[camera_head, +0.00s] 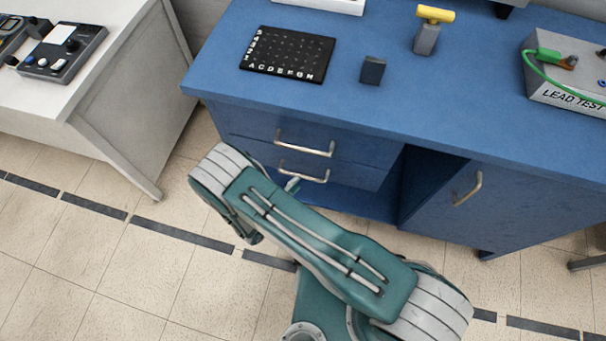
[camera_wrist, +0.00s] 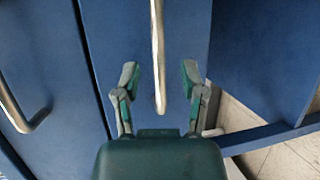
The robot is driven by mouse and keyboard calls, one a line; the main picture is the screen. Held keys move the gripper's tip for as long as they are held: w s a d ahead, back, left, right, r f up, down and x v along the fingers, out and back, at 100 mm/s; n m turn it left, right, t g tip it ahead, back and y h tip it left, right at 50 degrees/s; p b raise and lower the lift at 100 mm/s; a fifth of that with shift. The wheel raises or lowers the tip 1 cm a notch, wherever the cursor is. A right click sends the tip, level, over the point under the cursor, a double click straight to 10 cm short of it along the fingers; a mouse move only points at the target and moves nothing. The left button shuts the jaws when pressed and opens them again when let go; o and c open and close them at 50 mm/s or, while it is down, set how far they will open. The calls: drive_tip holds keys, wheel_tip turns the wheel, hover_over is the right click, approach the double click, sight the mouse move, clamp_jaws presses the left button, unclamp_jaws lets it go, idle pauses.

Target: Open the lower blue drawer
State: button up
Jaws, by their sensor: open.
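The lower blue drawer (camera_head: 352,176) sits under the upper blue drawer (camera_head: 362,147) in the blue desk, and its front looks shut. Its metal bar handle (camera_head: 304,175) is horizontal in the head view and runs upright in the wrist view (camera_wrist: 157,45). My gripper (camera_wrist: 159,78) is open, with one finger on each side of the lower handle's end. I see gaps between fingers and handle; whether the handle lies at fingertip depth I cannot tell. In the head view my gripper (camera_head: 291,185) is mostly hidden by my arm.
The upper drawer's handle (camera_head: 305,143) lies just above; it also shows at left in the wrist view (camera_wrist: 22,112). A cupboard door (camera_head: 500,207) is at right. A black lettered board (camera_head: 287,54) and a dark block (camera_head: 373,71) stand on the desktop. A grey table (camera_head: 120,85) is at left.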

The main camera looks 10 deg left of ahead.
sight(303, 175)
drive_tip(key=shift+x, duration=2.3)
clamp_jaws()
